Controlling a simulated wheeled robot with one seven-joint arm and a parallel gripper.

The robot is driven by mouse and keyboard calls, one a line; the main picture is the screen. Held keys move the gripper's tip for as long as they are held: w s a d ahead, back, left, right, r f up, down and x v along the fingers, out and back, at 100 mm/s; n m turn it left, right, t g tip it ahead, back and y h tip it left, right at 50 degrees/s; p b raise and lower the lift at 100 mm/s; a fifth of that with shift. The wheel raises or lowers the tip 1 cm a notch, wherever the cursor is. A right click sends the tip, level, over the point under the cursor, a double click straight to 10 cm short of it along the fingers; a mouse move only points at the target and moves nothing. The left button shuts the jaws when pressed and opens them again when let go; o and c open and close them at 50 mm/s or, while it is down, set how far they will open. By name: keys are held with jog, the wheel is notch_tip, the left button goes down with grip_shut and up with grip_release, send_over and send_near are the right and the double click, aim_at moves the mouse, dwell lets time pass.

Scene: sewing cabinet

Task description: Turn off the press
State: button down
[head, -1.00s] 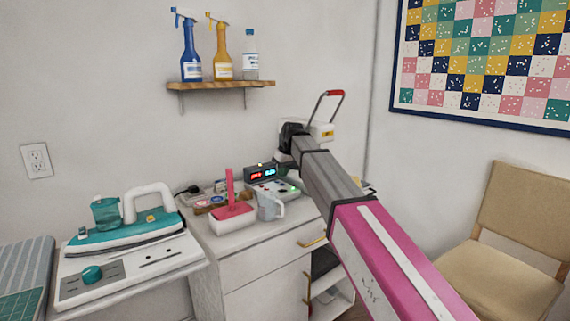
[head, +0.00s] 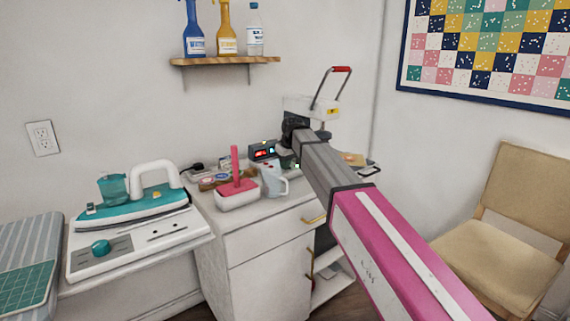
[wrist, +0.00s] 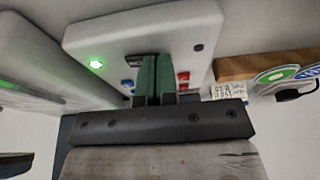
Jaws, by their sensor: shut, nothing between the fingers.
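The press, a white machine with a red-gripped lever (head: 325,108), stands at the back of the cabinet, partly behind my arm. In front of it is a box with a red and blue lit display (head: 262,151). Its white control panel (wrist: 105,35) fills the wrist view's upper middle, with a lit green lamp (wrist: 95,64), red buttons (wrist: 183,80) and a blue one (wrist: 127,86). My gripper (wrist: 150,60) is shut and empty, its green fingers over the panel between the blue and red buttons. I cannot tell if they touch. In the head view my gripper (head: 287,160) hides most of the panel.
A shelf (head: 225,61) with bottles is above. A chair (head: 500,220) is at right.

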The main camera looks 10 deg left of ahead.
dwell(0.4)
jog(key=shift+w+d+r, duration=0.2)
jog(key=shift+w+d, duration=0.25)
jog(key=shift+w, duration=0.05)
jog(key=shift+r, duration=0.2)
jog(key=r, duration=0.3)
jog(key=shift+s+a+r, duration=0.1)
jog(key=shift+a+r, duration=0.1)
jog(key=shift+r, duration=0.15)
jog(key=s+r, duration=0.3)
jog(key=r, duration=0.6)
jog(key=shift+s+d, duration=0.35)
jog(key=shift+d, duration=0.05)
jog(key=shift+r, duration=0.1)
